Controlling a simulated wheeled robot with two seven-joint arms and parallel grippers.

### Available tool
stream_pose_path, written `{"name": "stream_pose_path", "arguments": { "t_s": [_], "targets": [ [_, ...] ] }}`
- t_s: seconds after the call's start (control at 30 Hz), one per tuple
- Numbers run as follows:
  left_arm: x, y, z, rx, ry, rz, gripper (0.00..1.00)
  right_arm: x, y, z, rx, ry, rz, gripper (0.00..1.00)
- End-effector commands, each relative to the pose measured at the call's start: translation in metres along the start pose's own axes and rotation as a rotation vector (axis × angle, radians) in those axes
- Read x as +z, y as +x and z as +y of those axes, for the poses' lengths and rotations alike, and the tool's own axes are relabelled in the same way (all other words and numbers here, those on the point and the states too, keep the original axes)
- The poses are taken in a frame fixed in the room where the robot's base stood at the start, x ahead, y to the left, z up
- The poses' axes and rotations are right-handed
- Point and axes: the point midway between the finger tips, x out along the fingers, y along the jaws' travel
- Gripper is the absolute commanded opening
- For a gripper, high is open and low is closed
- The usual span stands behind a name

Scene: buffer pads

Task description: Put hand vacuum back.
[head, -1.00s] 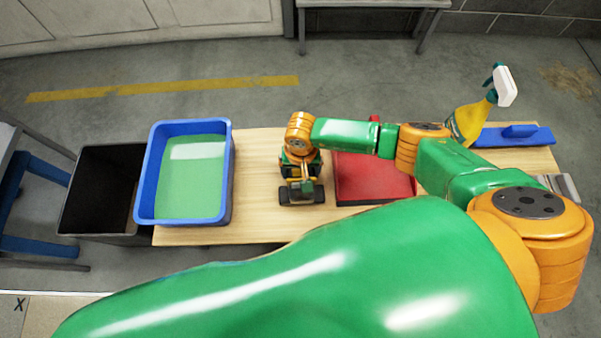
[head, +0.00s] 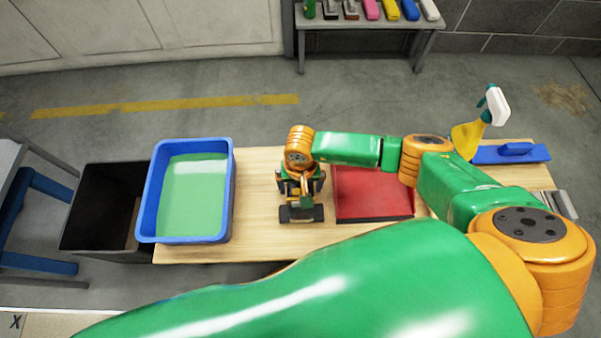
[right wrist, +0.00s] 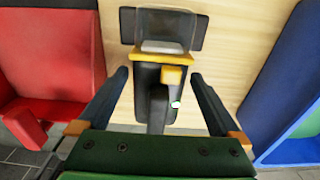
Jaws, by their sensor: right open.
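The hand vacuum (head: 302,213) is black with yellow parts and lies on the wooden table, left of the red tray. In the right wrist view the vacuum (right wrist: 158,75) shows a clear nozzle end, a yellow band and a dark handle. My right gripper (head: 301,184) is above it, pointing down. In the right wrist view my right gripper (right wrist: 159,76) is open, with one finger on each side of the handle and visible gaps between. In the head view my gripper hides part of the vacuum. My left gripper is not in view.
A blue bin (head: 228,195) of green liquid stands left, with a black bin (head: 90,215) beside it. A red tray (head: 372,210), yellow spray bottle (head: 467,138) and blue float-like tool (head: 512,154) are right. A shelf (head: 370,27) with several items stands at the back.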

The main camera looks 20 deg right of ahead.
Motion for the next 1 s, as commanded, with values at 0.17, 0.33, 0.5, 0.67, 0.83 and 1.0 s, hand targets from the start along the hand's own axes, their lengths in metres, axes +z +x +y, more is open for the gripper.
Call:
{"name": "stream_pose_path", "arguments": {
  "t_s": [0.17,0.33,0.5,0.67,0.83,1.0],
  "targets": [
    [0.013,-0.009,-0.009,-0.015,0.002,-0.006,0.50,-0.001,-0.050,0.000,-0.002,0.000,0.003,1.00],
    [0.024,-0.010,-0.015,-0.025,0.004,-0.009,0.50,-0.001,-0.081,0.000,-0.001,0.001,0.003,1.00],
    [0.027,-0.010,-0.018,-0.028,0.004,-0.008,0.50,-0.001,-0.090,0.000,0.000,0.002,0.001,1.00],
    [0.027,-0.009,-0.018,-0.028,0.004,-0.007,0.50,0.000,-0.089,0.000,0.000,0.002,0.001,1.00],
    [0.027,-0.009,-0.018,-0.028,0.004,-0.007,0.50,0.000,-0.089,0.000,0.000,0.002,0.001,1.00],
    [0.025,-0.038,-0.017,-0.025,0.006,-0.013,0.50,0.028,-0.110,-0.027,-0.119,0.179,-0.170,1.00]
  ]
}}
